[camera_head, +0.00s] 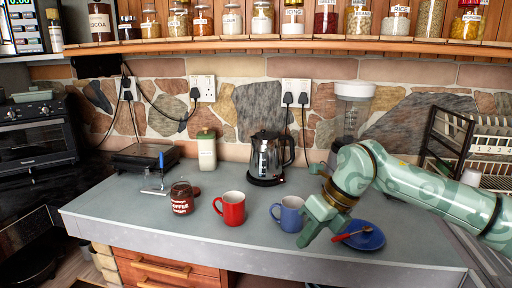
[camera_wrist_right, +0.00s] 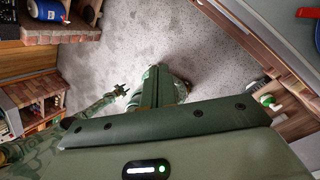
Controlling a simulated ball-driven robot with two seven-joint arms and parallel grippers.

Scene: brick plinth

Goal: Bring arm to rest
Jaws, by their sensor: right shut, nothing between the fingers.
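My right arm (camera_head: 440,190), pale green with a swirl pattern, reaches in from the right over the counter. Its gripper (camera_head: 308,238) points down near the counter's front edge, between the blue mug and the blue plate. It is shut and empty. In the right wrist view its fingers (camera_wrist_right: 157,88) are together, with the speckled floor behind them. In that view a patterned arm, seemingly my left, comes in from the lower left and ends in a small dark claw (camera_wrist_right: 120,91), too small to read. My left arm does not show in the head view.
A blue mug (camera_head: 290,214) stands just left of the right gripper, and a blue plate (camera_head: 370,240) with a red utensil lies just right. A red mug (camera_head: 231,208), coffee jar (camera_head: 181,198), kettle (camera_head: 266,157) and dish rack (camera_head: 480,150) share the counter (camera_head: 130,212).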

